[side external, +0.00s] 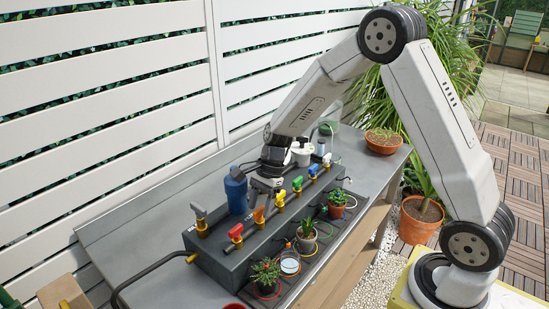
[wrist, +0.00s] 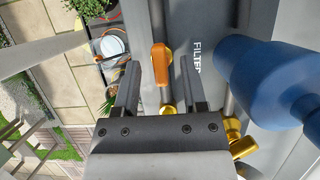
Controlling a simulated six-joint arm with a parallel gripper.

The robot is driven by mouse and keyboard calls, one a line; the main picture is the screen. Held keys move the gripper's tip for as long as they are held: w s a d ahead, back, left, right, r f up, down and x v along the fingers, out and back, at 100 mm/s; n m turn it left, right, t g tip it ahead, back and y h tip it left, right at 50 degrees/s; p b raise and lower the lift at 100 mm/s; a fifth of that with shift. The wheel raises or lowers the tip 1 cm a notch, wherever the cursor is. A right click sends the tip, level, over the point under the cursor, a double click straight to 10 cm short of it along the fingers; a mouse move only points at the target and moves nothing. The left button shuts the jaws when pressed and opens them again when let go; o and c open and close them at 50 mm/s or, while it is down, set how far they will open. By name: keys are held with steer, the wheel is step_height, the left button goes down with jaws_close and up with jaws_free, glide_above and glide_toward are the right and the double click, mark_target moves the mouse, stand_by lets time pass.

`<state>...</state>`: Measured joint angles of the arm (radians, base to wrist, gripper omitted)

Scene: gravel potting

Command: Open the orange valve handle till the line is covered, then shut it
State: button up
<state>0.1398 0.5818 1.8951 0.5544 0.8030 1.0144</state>
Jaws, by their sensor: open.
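The orange valve handle (side external: 259,215) stands on the dark box, between the red and yellow handles. In the wrist view the orange handle (wrist: 162,66) lies between the two fingers of my gripper (wrist: 159,84), with a gap on each side. My gripper (side external: 264,191) is open and empty, low over the row of valves in the side view. A small pot with pale contents (side external: 290,264) stands in front of the box, and it also shows in the wrist view (wrist: 112,45) with an orange ring. I cannot make out a line in it.
A blue bottle-shaped part (side external: 236,190) rises behind. Several potted plants, such as this one (side external: 265,277), line the front.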

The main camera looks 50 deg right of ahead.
steer(key=shift+a+f, duration=0.1)
steer(key=shift+f, duration=0.15)
jaws_close()
